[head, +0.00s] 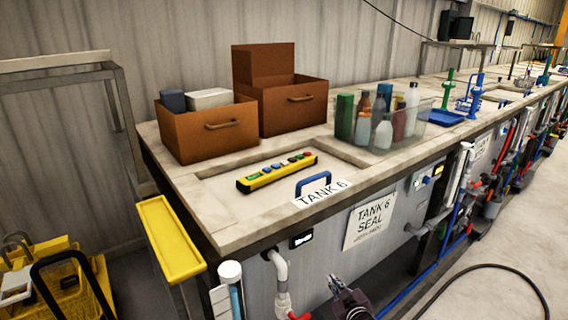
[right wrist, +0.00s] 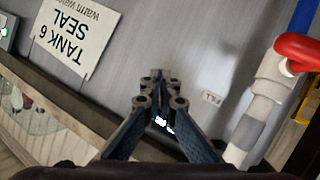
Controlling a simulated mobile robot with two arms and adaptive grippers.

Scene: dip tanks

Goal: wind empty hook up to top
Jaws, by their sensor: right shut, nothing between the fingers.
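A yellow pendant control (head: 277,172) with several coloured buttons lies on the lid of tank 6, behind the blue lid handle (head: 313,183). I see no hook in either view. My right gripper (head: 336,286) is low in front of the tank's front wall, below the tank 6 seal sign (head: 369,220) and well away from the pendant. In the right wrist view its fingers (right wrist: 160,88) are shut with nothing between them, and the sign (right wrist: 76,36) appears upside down. My left gripper is not in view.
Two brown boxes (head: 207,132) (head: 294,107) and a clear bin of bottles (head: 416,126) stand on the bench. A yellow tray (head: 170,240) juts from its left end. White pipe (head: 280,268) runs down the tank front; a dark hose (head: 507,268) lies on the floor.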

